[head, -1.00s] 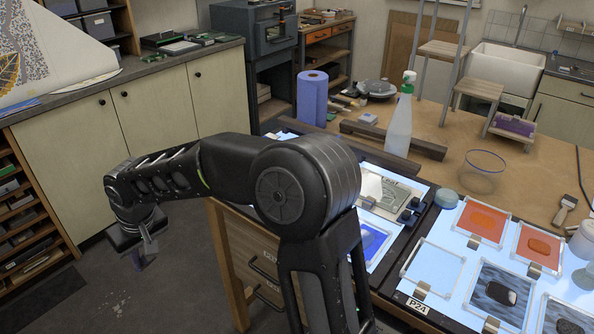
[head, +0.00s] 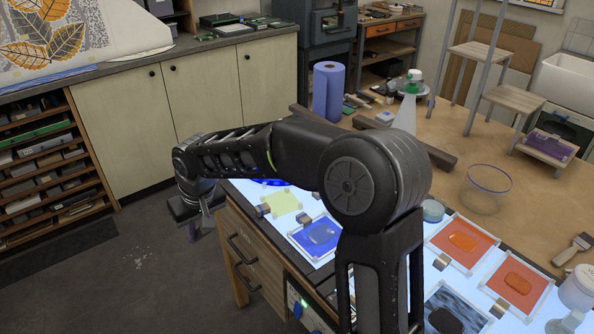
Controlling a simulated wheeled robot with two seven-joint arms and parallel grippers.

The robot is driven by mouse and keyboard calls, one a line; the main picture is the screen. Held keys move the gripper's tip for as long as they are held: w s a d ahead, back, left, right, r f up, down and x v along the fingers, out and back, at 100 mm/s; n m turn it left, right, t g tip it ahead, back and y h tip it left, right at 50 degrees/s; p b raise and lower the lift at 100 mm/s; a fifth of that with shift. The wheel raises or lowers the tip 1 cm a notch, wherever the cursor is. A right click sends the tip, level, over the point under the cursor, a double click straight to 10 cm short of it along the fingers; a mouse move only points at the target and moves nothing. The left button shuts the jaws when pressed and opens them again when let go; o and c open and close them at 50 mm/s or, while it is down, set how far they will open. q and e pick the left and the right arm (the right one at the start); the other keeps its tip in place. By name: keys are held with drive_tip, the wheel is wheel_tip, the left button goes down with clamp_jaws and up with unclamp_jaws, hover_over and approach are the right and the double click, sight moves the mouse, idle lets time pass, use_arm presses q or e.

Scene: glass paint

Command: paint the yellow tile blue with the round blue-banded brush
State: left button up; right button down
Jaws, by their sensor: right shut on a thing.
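The yellow tile (head: 281,203) lies on the lit table top, left of my arm's elbow, and is pale yellow. My right gripper (head: 191,222) hangs over the floor to the left of the table, apart from the tile. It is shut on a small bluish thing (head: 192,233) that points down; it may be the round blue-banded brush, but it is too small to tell. My left gripper is not in view.
A framed blue tile (head: 309,248) lies in front of the yellow tile. Framed orange tiles (head: 450,257) lie right of my arm. A spray bottle (head: 404,122), a blue paper roll (head: 327,104) and a glass bowl (head: 484,203) stand behind. My forearm hides part of the lit table.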

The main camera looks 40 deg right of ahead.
drive_tip(key=s+d+r+m+h+b, duration=0.1)
drive_tip(key=s+d+r+m, duration=0.2)
drive_tip(key=d+r, duration=0.3)
drive_tip(key=s+d+r+m+h, duration=0.1)
drive_tip(key=s+d+r+m, duration=0.3)
drive_tip(key=d, duration=0.9)
wheel_tip(320, 180, up, 2)
drive_tip(key=shift+s+d+r+b, duration=0.2)
drive_tip(key=shift+s+b, duration=0.15)
drive_tip(key=shift+s, duration=0.65)
drive_tip(key=shift+f, duration=0.15)
